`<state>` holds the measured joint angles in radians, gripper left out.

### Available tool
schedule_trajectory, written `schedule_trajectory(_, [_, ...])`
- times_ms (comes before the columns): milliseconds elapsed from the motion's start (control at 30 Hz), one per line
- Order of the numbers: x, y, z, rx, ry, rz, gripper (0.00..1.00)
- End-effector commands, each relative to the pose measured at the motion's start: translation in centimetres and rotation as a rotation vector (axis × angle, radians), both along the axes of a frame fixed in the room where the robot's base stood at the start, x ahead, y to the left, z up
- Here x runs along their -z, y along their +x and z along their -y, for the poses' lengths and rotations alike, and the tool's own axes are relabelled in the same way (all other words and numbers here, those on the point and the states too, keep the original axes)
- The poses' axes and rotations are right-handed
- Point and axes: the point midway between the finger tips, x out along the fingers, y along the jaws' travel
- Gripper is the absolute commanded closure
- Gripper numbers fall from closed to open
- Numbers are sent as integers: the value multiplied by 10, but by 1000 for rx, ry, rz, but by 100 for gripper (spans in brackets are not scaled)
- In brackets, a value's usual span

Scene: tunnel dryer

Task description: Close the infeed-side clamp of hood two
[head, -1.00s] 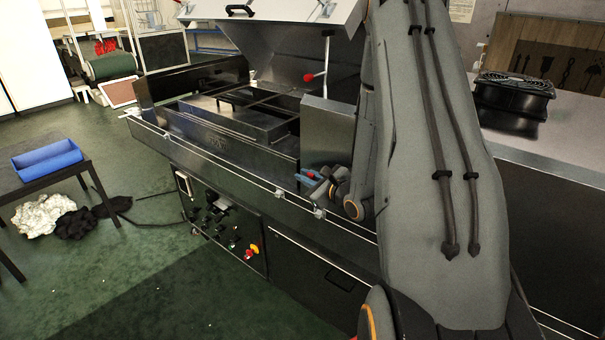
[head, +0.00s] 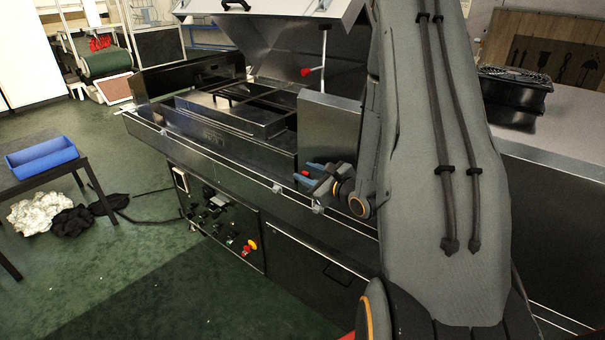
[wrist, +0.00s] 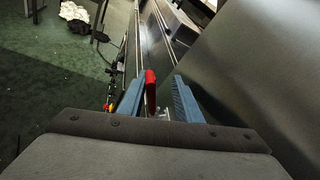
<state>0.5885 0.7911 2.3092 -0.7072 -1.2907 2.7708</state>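A clamp's red handle (wrist: 150,93) stands upright in the wrist view, between the two blue fingers of my gripper (wrist: 157,84). It is close to the left finger, with a gap to the right finger. Contact cannot be told. In the head view my gripper (head: 311,177) is at the dryer's front rail, below a steel hood section (head: 330,131), and a bit of the red handle (head: 305,173) shows at its fingers. My gripper is open. The clamp's base and catch are mostly hidden, and which hood it belongs to is unclear.
A raised hood (head: 290,12) stands open above the dryer bed, with a red knob (head: 306,72) on its strut. A control panel (head: 219,220) is on the front below the rail. A black fan (head: 513,88) sits on the steel top at right.

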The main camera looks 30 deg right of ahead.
Motion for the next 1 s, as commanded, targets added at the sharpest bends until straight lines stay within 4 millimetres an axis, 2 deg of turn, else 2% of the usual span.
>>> schedule_trajectory(100, [-4, -20, 4, 5, 0, 0, 70])
schedule_trajectory(300, [-11, -45, 6, 3, 0, -1, 70])
schedule_trajectory(467, [-13, -53, 6, 2, 1, -1, 70])
schedule_trajectory(767, [-13, -54, 7, 2, 1, -1, 70])
schedule_trajectory(1000, [-16, -67, 7, 1, 0, -3, 70])
